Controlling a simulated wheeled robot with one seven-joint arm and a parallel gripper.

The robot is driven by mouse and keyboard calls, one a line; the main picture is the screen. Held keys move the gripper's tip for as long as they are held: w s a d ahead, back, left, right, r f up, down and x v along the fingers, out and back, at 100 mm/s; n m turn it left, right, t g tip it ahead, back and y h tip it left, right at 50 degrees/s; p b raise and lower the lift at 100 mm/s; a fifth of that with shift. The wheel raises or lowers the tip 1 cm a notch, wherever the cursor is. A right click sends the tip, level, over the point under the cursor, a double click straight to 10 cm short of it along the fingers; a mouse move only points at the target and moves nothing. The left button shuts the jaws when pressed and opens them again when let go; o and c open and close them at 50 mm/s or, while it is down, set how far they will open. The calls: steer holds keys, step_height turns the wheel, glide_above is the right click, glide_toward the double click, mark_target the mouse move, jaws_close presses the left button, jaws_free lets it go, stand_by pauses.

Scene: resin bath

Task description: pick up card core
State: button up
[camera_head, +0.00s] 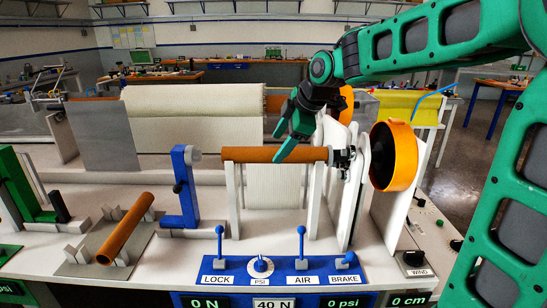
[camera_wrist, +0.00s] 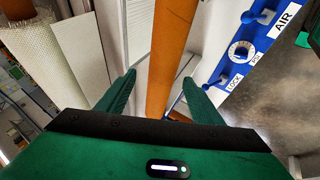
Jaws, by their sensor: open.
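A brown card core (camera_head: 245,154) lies level across the upright supports of the winder, its right end at a metal chuck. My gripper (camera_head: 280,146) is over the middle of this core, fingers pointing down and open. One finger overlaps the front of the core. In the wrist view the core (camera_wrist: 172,45) runs lengthwise between my two open fingers (camera_wrist: 160,82), with a gap visible on both sides. The fingers do not grip it. A second brown core (camera_head: 126,228) rests tilted on grey cradles at the front left.
A blue panel (camera_head: 235,277) with levers and a dial stands in front of the winder. An orange wheel (camera_head: 393,156) is at the right. A blue post (camera_head: 182,190) stands left of the supports. A large pale fabric roll (camera_head: 190,118) lies behind.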

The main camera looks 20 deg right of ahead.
mark_target(276, 149)
steer(key=shift+x, duration=1.9)
steer(key=shift+s+f, duration=0.1)
steer(key=shift+s, duration=0.05)
steer(key=c, duration=1.2)
steer(key=shift+c, duration=0.2)
